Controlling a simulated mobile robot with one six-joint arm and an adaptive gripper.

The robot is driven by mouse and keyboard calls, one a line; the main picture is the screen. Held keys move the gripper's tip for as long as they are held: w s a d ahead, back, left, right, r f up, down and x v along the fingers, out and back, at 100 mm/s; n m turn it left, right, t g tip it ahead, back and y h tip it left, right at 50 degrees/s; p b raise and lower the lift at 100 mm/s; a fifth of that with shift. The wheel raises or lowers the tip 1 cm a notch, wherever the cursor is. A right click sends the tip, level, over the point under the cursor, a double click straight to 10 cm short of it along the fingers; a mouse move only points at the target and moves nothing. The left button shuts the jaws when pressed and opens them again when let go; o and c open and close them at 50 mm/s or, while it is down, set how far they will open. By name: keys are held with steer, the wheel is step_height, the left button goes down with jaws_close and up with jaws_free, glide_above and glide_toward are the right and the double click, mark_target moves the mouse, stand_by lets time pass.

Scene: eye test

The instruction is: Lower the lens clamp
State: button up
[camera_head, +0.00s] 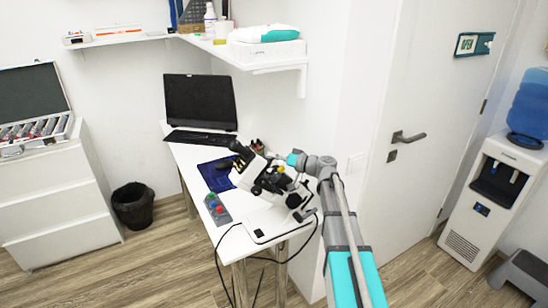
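A white and black instrument like a microscope (252,172) stands on the narrow white desk (192,152), with an eyepiece-like part at its upper left. A pale base plate (262,226) lies in front of it. I cannot single out the lens clamp among its small dark parts. My grey and teal arm reaches in from the lower right, and its wrist is at the instrument's right side. My gripper blends with the instrument's dark parts there. I cannot tell whether its fingers are open or shut, or whether they touch anything.
A grey box with coloured buttons (217,209) lies left of the instrument, near a dark blue mat (216,174). A shelf (287,66) hangs above the desk. A black cable (283,260) hangs off the front edge.

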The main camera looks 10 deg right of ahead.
jaws_close()
steer(key=shift+w+d+f+b, duration=0.25)
steer(key=shift+d+f+b, duration=0.65)
steer(key=shift+f+b, duration=0.1)
steer(key=shift+o, duration=0.4)
jaws_free()
steer(key=shift+w+d, duration=0.1)
steer(key=shift+d, duration=0.05)
